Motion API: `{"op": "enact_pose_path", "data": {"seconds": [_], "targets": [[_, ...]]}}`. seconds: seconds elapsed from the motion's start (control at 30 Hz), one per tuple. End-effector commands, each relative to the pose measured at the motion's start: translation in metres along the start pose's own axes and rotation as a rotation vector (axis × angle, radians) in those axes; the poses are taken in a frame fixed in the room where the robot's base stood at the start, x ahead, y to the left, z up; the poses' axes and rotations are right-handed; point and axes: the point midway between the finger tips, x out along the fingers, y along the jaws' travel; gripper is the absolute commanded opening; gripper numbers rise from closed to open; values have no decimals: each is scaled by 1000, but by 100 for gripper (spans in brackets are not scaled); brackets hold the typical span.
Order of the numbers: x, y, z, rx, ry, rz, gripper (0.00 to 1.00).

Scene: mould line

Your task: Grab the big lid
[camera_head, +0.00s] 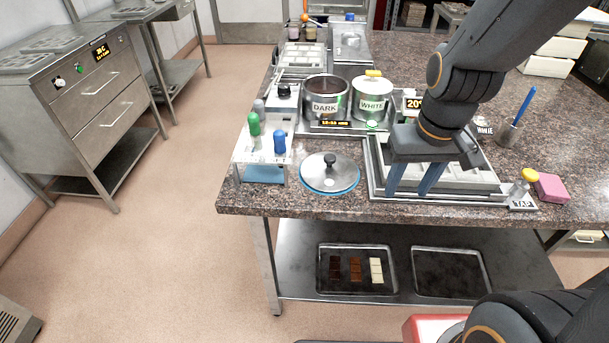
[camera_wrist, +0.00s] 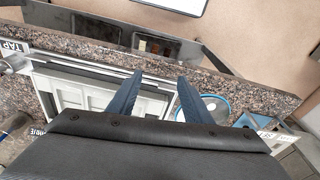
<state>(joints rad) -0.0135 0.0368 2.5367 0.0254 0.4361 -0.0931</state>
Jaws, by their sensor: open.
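The big lid (camera_head: 316,181) is a round silvery disc with a blue rim and a black knob. It lies flat near the counter's front edge, left of the mould tray. It also shows in the wrist view (camera_wrist: 222,104), partly hidden by a finger. My gripper (camera_head: 408,192) is open and empty, its two blue fingers pointing down over the left front of the tray, to the right of the lid and apart from it. The fingers also show in the wrist view (camera_wrist: 160,77).
The open DARK pot (camera_head: 325,107) and the lidded WHITE pot (camera_head: 371,107) stand behind the lid. A rack with green and blue-handled tools (camera_head: 264,155) is left of it. The mould tray (camera_head: 376,188) lies under my gripper. A pink block (camera_head: 552,187) is at right.

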Motion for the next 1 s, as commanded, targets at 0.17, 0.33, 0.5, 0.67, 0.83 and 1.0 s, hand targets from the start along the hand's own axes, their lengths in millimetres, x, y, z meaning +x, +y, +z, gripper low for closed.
{"op": "enact_pose_path", "data": {"seconds": [0.17,0.33,0.5,0.67,0.83,1.0], "targets": [[-3,-26,-42,-313,33,-36,45],[-8,-64,-88,-696,88,-73,45],[-14,-97,-121,-998,145,-94,45],[-16,-114,-136,-1152,177,-101,45],[-8,-119,-140,-1190,182,-104,45],[7,-121,-141,-1189,182,-103,45]]}}
